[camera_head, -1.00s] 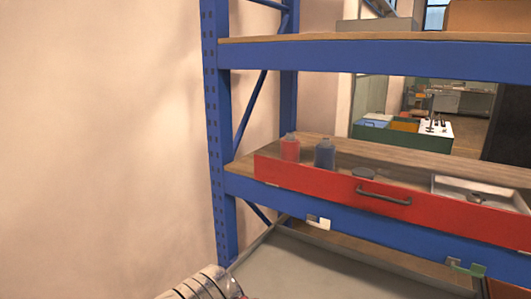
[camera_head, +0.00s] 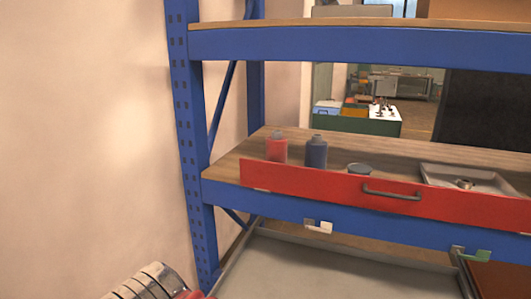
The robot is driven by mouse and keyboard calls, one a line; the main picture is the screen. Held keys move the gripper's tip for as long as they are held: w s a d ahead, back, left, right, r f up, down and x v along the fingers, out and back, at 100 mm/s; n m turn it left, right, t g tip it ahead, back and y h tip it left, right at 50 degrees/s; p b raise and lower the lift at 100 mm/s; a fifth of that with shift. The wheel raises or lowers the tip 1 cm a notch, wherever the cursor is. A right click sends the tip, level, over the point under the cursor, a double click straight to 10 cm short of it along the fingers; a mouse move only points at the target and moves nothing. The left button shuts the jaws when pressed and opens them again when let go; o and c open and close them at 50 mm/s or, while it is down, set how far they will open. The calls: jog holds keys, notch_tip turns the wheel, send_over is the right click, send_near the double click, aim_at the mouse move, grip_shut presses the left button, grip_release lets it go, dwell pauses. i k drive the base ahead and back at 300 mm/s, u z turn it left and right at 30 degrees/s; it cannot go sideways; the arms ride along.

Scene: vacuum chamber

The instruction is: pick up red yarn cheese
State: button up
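A red yarn cheese (camera_head: 276,149), a small upright red spool-like piece with a greyish top, stands on the wooden shelf behind the red front panel. Its lower part is hidden by the panel. A dark blue piece of similar shape (camera_head: 316,153) stands close to its right. Part of my arm shows at the bottom left edge, well below and left of the red piece. My gripper's fingers are not in view.
A red panel with a dark handle (camera_head: 391,193) runs along the shelf front. A blue upright (camera_head: 186,130) stands left. A grey tray surface (camera_head: 300,272) lies below.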

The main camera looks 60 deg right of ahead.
aim_at(277, 144)
jog(key=z, duration=0.3)
jog(key=i, duration=0.7)
jog(key=z, duration=0.85)
jog(key=i, duration=0.5)
jog(key=z, duration=0.3)
